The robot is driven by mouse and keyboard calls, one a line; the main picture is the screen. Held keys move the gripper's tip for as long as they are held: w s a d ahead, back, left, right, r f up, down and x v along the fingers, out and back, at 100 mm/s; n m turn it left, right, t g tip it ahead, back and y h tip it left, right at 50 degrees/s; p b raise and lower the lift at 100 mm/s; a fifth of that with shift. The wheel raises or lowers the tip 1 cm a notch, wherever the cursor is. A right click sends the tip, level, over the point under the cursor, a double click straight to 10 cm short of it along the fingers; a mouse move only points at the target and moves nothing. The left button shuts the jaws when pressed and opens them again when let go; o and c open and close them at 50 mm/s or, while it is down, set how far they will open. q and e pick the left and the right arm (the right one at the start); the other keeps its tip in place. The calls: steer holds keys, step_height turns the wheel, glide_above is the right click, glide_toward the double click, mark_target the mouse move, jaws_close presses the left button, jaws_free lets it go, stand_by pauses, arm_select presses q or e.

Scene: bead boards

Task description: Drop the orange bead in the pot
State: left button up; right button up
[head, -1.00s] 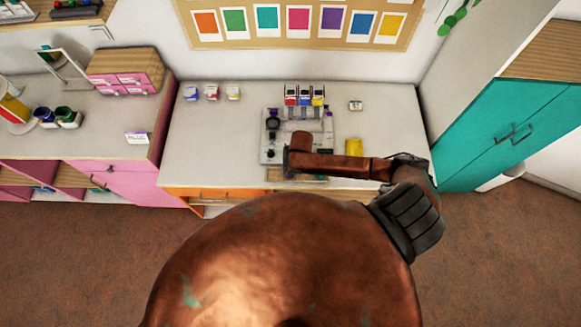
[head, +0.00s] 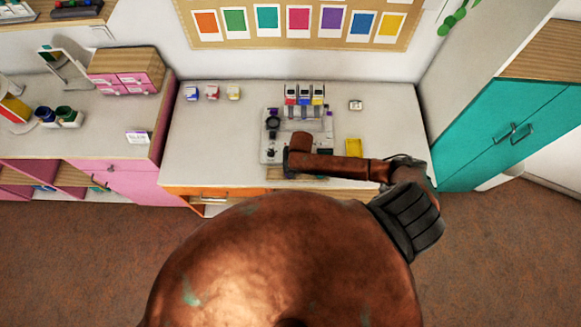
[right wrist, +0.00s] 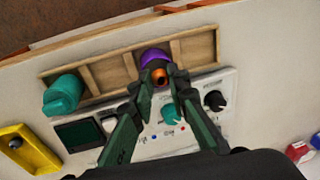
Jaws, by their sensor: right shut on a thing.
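The orange bead (right wrist: 159,77) is between the fingertips of my right gripper (right wrist: 160,73) in the right wrist view. The gripper is shut on it. Beyond the bead is a round purple pot-like thing (right wrist: 154,56) at the wooden tray (right wrist: 203,47). The bead overlaps its near side in the picture, and I cannot tell how high above it the bead is. A teal rounded thing (right wrist: 64,92) sits at the tray's left end. In the head view my right arm hides the bead and the fingertips. My left gripper is not in view.
A grey-white panel with knobs (right wrist: 213,101) lies beside the tray. A yellow container (right wrist: 27,150) stands apart; the head view shows it right of the panel (head: 353,147). Several small jars (head: 212,92) stand at the back left. The desk's left part (head: 205,140) is clear.

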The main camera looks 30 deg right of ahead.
steer(key=shift+p, duration=0.5)
stand_by(0.3)
steer(key=o, duration=0.8)
steer(key=shift+o, duration=0.3)
steer(key=o, duration=0.4)
steer(key=shift+c, duration=0.2)
step_height(320, 180, up, 3)
steer(key=p, duration=0.3)
steer(key=shift+r, duration=2.5)
